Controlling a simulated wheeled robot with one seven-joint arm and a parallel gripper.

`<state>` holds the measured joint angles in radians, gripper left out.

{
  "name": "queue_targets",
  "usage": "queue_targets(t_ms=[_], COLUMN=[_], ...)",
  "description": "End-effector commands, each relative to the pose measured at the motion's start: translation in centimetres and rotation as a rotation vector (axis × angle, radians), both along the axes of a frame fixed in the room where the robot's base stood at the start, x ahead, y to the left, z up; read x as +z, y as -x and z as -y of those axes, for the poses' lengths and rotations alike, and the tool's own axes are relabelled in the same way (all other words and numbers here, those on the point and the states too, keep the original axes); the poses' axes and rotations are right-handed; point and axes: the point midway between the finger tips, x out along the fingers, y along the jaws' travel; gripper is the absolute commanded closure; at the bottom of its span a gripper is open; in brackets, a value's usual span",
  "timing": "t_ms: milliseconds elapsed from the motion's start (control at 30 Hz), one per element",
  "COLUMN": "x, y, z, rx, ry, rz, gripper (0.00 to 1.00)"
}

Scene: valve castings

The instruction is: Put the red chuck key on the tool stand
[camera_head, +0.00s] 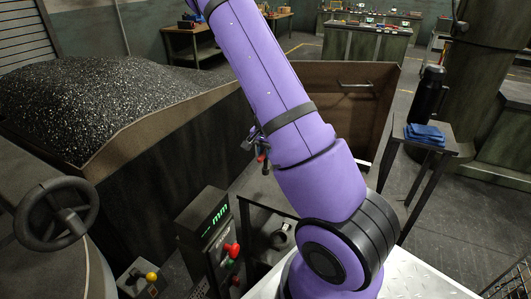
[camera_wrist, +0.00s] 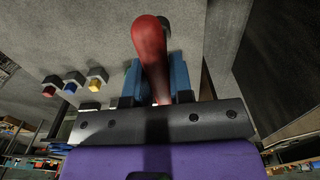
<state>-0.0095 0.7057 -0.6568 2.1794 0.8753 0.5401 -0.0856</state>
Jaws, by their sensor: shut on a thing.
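In the wrist view the red chuck key (camera_wrist: 149,42) stands out from between the blue fingers of my gripper (camera_wrist: 156,78). Its rounded, thick red end points to the top of the picture and its narrower part goes down between the fingers. The gripper is shut on it. A grey piece shows just behind its red end. In the head view a small dark and red shape shows at the left edge of my purple arm; it is too small to tell apart. I cannot make out the tool stand for certain.
In the wrist view red, blue and yellow ends (camera_wrist: 97,85) on grey blocks stand to the left; a dark panel is at right. In the head view are a heaped bin (camera_head: 190,108), a display box (camera_head: 207,232), a handwheel (camera_head: 56,214) and a small table (camera_head: 440,150) with blue cloth.

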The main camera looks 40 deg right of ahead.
Motion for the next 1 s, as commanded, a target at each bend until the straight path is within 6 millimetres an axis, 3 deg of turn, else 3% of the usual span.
queue_targets(t_ms=[333, 1000], x=[0.4, -5.0], y=[0.0, 0.0], z=[0.0, 0.0], rx=[-0.001, -0.002], ry=[0.002, 0.000], rz=[0.003, 0.001], gripper=[1.00, 1.00])
